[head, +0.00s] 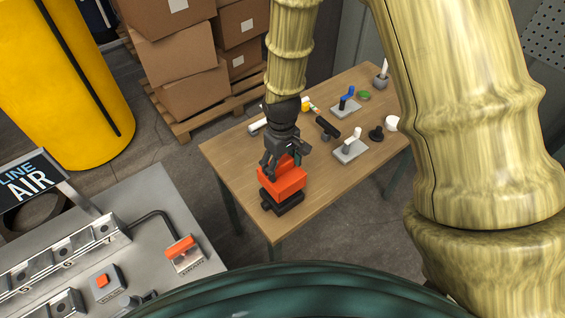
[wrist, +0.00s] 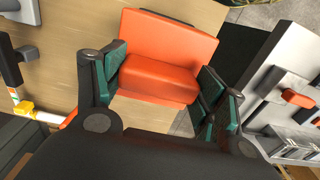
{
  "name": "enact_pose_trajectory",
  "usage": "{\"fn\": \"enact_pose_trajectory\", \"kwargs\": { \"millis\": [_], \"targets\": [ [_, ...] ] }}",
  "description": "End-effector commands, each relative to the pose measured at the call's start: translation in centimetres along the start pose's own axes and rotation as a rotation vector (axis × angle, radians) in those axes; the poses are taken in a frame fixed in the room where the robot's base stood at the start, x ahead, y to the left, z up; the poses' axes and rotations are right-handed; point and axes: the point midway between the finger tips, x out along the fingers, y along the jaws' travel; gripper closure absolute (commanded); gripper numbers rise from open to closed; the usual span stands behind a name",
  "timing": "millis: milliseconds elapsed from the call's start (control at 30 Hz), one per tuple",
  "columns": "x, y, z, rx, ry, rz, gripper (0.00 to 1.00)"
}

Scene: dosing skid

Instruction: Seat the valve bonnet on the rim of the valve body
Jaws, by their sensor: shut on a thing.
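My gripper (head: 284,158) points down at the near left part of the wooden table. It is shut on an orange block-like piece, which I take to be the valve bonnet (head: 284,182). In the wrist view the orange bonnet (wrist: 160,75) sits between the two green-padded fingers of my gripper (wrist: 162,82). A dark piece, probably the valve body (head: 286,205), shows directly below the orange in the head view. I cannot tell whether the two touch or are aligned, and the rim is hidden.
The wooden table (head: 235,168) also holds a black T-shaped part (head: 327,127), a plate with a white knob (head: 351,149), a plate with a blue handle (head: 346,106) and a black knob (head: 376,133). A grey panel bench (head: 150,205) stands at the near left.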

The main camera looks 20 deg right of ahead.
Motion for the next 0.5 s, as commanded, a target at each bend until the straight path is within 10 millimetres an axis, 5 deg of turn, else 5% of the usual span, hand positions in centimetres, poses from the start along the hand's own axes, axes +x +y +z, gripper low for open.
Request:
{"fn": "enact_pose_trajectory", "kwargs": {
  "millis": [500],
  "targets": [
    [1.02, 0.01, -0.02, 0.000, 0.000, 0.000, 0.55]
  ]
}}
